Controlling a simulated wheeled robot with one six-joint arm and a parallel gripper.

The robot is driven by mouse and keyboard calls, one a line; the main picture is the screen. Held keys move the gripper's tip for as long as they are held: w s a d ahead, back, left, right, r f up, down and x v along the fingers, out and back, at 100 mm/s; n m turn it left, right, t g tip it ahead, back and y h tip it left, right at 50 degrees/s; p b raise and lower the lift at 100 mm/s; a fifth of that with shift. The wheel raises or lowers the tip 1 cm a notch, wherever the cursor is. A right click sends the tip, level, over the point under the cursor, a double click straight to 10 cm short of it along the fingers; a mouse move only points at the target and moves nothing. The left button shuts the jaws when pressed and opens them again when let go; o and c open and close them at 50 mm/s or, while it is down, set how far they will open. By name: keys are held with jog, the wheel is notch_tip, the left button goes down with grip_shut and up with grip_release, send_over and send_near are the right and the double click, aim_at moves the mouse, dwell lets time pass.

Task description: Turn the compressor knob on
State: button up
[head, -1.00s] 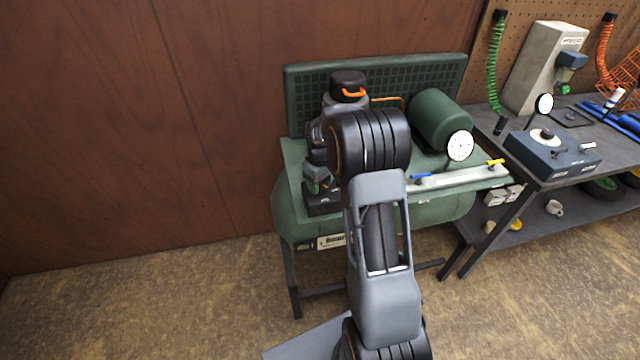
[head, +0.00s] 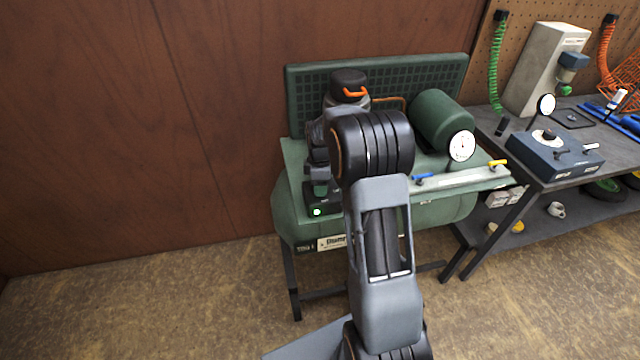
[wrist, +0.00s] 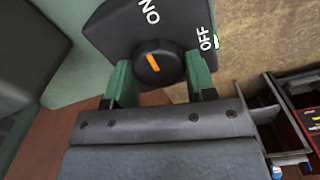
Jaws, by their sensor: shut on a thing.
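The compressor knob (wrist: 159,63) is a round black knob with an orange mark, on a dark panel (wrist: 110,28) lettered ON and OFF. The orange mark points up towards the ON lettering, away from OFF. My gripper (wrist: 159,75) has its two green fingers on either side of the knob and is shut on it. In the head view, my gripper (head: 320,188) is over the switch box at the left front of the green compressor (head: 440,208). My arm hides part of the compressor there. A green light (head: 317,212) glows on the box.
A pressure gauge (head: 462,146), a blue-handled valve (head: 421,177) and a yellow-handled valve (head: 497,163) are on the compressor's right side. A grey workbench (head: 560,178) with a blue control box (head: 553,150) stands to the right. The floor at left is clear.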

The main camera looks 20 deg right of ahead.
jog(key=shift+r+n, duration=0.1)
jog(key=shift+n, duration=0.3)
jog(key=o, duration=0.9)
notch_tip(320, 180, up, 14)
jog(key=shift+f, duration=0.15)
dwell(0.4)
dwell(0.4)
